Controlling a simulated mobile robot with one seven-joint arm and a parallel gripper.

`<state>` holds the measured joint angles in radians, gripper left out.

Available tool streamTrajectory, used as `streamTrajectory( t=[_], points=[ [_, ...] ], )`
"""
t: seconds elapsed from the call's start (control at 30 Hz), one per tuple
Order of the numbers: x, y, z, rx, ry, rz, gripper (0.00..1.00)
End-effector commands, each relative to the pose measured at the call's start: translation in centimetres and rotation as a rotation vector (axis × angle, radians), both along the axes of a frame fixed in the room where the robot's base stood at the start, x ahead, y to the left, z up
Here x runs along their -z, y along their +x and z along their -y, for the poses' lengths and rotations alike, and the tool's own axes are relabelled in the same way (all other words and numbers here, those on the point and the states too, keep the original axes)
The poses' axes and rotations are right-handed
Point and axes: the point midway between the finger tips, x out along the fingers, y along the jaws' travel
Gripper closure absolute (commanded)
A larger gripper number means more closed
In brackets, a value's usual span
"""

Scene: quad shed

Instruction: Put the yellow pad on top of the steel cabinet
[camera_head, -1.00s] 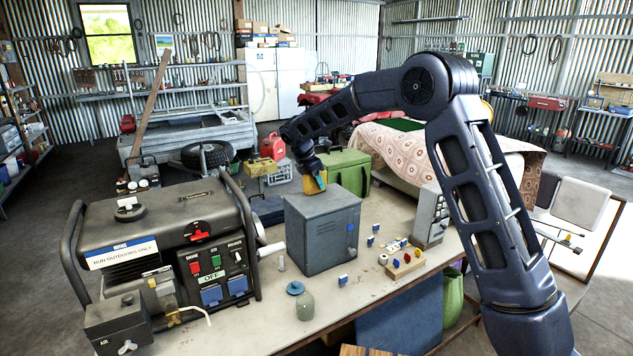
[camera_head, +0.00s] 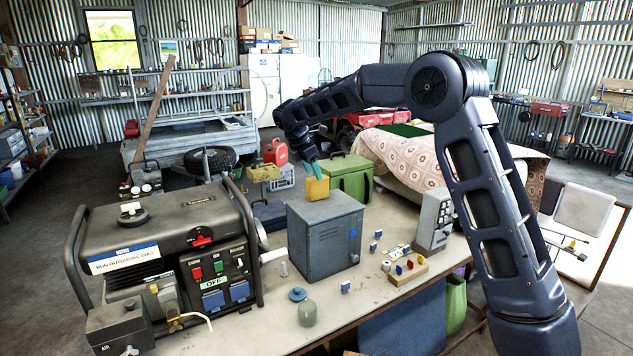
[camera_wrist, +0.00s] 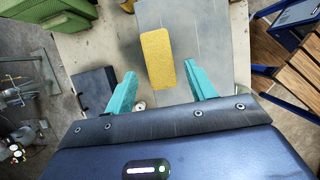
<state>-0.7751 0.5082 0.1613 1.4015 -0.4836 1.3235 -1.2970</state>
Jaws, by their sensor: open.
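The yellow pad (camera_head: 317,189) is at the back edge of the steel cabinet (camera_head: 327,240) and appears to stand on its top. In the wrist view the yellow pad (camera_wrist: 158,58) lies over the left part of the grey cabinet top (camera_wrist: 205,45). My gripper (camera_head: 312,168) is just above the pad, pointing down. In the wrist view its two teal fingers (camera_wrist: 160,74) are spread wide, with a gap on each side of the pad. The pad's contact with the cabinet is hard to see from the head view.
A green case (camera_head: 349,178) stands behind the cabinet. A generator (camera_head: 165,250) is at the left of the bench, and a grey switch box (camera_head: 434,220) is at the right. Small blue blocks and a wooden peg board (camera_head: 405,270) lie in front.

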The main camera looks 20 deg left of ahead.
Motion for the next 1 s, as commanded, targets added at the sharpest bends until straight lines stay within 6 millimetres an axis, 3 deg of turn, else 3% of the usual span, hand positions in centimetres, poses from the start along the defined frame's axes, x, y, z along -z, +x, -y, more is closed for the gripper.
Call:
streamTrajectory(
  t=[0.1,0.3,0.67,0.77,0.87,1.0],
  points=[
    [-1.8,-0.5,-0.6,0.001,0.001,0.001,0.45],
    [-3.6,-1.1,-1.1,0.0,0.0,0.0,0.45],
    [-4.3,-1.1,-0.7,0.012,0.004,0.003,0.45],
    [-5.2,-0.9,1.3,0.06,0.024,0.014,0.45],
    [-6.8,-0.7,5.0,0.152,0.063,0.034,0.45],
    [-9.1,-0.9,11.3,0.319,0.129,0.067,0.45]
  ],
)
